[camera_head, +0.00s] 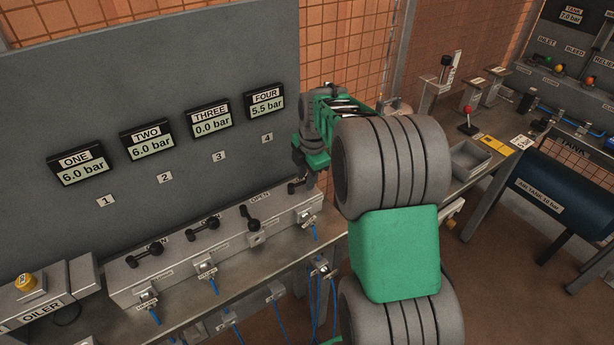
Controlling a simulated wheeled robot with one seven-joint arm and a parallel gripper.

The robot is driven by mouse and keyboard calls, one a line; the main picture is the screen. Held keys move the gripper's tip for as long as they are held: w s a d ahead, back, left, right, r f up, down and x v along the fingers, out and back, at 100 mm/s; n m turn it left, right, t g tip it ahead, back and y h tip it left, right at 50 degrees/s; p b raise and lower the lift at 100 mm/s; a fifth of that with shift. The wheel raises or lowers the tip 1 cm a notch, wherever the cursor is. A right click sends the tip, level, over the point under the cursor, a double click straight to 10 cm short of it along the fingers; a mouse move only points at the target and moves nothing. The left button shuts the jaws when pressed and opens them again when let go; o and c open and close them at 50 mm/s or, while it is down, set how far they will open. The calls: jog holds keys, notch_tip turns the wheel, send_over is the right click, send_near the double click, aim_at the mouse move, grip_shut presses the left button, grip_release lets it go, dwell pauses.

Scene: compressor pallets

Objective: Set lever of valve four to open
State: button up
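The valve block (200,262) is a long grey box on the bench, with a row of black levers on its top. The lever of valve four (296,187) is at the far right end, under the display FOUR (265,100), which reads 5.5 bar. The lever is partly hidden by my gripper (308,178), which points down right beside or over it. I cannot tell whether they touch. My arm hides part of the gripper, and its fingers are too small and dark to tell open from shut.
Levers of valve one (148,251), two (203,229) and three (251,219) stand left along the block. Lever three points differently from one and two. An oiler box (40,300) sits at the left. A grey tray (478,160) and blue tank (550,188) are at the right.

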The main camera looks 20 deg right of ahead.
jog(key=shift+a+r, duration=0.2)
jog(key=shift+r, duration=0.1)
notch_tip(320, 180, up, 7)
jog(key=s, duration=0.1)
jog(key=shift+s+d+b, duration=0.2)
jog(key=shift+s+b, duration=0.05)
jog(key=shift+b, duration=0.1)
